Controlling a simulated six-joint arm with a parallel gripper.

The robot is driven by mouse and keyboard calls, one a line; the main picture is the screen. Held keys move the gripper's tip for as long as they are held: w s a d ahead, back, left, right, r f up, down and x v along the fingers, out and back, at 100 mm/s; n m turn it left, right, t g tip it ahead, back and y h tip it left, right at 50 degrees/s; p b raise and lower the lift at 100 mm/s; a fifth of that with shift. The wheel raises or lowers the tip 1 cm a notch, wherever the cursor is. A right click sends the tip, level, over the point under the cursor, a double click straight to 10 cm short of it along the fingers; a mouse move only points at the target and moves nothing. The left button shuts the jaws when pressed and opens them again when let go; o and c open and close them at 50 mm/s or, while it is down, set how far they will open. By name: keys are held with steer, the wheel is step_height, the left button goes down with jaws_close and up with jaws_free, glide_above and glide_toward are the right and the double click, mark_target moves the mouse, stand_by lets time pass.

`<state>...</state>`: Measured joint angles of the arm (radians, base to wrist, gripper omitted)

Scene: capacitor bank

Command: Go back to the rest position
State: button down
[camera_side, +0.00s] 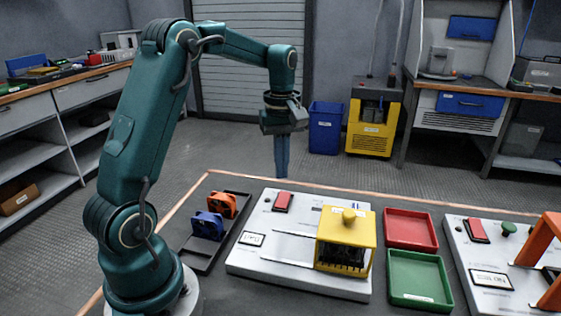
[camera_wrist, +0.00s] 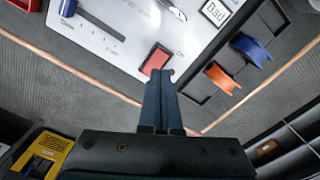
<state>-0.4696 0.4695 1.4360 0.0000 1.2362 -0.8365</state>
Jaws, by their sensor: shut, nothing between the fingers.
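My gripper (camera_side: 282,172) hangs pointing down above the far edge of the work table in the side view, clear of everything on it. Its fingers are shut with nothing between them; in the wrist view the closed fingers of my gripper (camera_wrist: 166,76) appear near the red button (camera_wrist: 156,58) on the white panel (camera_wrist: 110,40). In the side view, the white panel (camera_side: 248,265) carries a red button (camera_side: 283,201) and a yellow cage (camera_side: 347,222).
A black tray (camera_side: 203,265) holds an orange part (camera_side: 222,205) and a blue part (camera_side: 208,225). Red (camera_side: 410,229) and green (camera_side: 419,280) bins stand right of the yellow cage. A second panel (camera_side: 480,255) with an orange frame (camera_side: 540,262) is farther right. Air around my gripper is free.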

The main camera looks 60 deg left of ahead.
steer(key=s+d+r+m+t, duration=0.3)
steer(key=s+d+r+m, duration=0.15)
steer(key=d+r, duration=0.45)
steer(key=s+d+f+m+t, duration=0.1)
steer(key=s+d+f+m, duration=0.1)
steer(key=s+m, duration=0.2)
steer(key=s+d+f+m+t, duration=0.1)
steer(key=s+d+f+m, duration=0.1)
steer(key=s+m, duration=0.3)
steer(key=shift+s+d+f+m+t, duration=0.25)
steer(key=shift+d+m+t, duration=0.05)
steer(key=shift+d+m, duration=0.5)
